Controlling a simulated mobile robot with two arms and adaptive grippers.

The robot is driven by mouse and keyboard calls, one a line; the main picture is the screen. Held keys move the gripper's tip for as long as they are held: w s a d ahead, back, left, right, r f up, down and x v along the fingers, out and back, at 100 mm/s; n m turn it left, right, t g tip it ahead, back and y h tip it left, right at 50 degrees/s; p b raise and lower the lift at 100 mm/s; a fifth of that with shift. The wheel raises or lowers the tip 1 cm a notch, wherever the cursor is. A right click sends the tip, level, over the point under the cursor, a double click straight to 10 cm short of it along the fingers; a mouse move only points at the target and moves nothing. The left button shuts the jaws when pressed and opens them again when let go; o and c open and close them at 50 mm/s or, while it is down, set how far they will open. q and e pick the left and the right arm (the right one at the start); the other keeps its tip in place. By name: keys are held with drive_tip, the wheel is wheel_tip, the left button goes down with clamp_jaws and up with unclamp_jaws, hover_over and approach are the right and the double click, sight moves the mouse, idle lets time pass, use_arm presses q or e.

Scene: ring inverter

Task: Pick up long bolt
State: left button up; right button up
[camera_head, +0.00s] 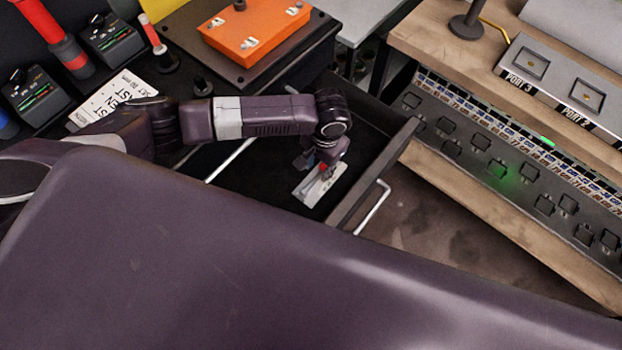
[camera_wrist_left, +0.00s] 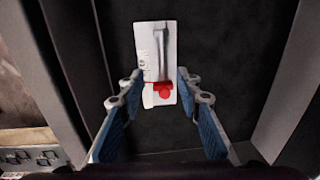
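A long grey bar, which may be the long bolt (camera_wrist_left: 161,55), lies along a white card (camera_wrist_left: 144,40) with a red mark at its near end. The card lies flat in an open black drawer, and also shows in the head view (camera_head: 308,192). My left gripper (camera_wrist_left: 160,88) is open above it, its blue-padded fingers apart on either side of the card's near end. In the head view the left gripper (camera_head: 318,168) reaches down into the drawer and hides part of the card. Contact between fingers and card cannot be told. My right gripper is not in view.
The drawer's front wall (camera_head: 372,172) with its handle (camera_head: 372,208) stands close right of my gripper. An orange case (camera_head: 257,32) sits on the top behind. A wooden bench with a panel of switches (camera_head: 520,175) is at right. The drawer floor around the card is clear.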

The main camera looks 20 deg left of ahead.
sight(315, 179)
use_arm(q)
drive_tip(key=f, duration=0.5)
drive_tip(key=a+f, duration=0.1)
drive_tip(key=f, duration=0.2)
drive_tip(key=shift+w, duration=0.25)
drive_tip(key=shift+r, duration=0.1)
drive_tip(key=shift+c, duration=0.3)
clamp_jaws()
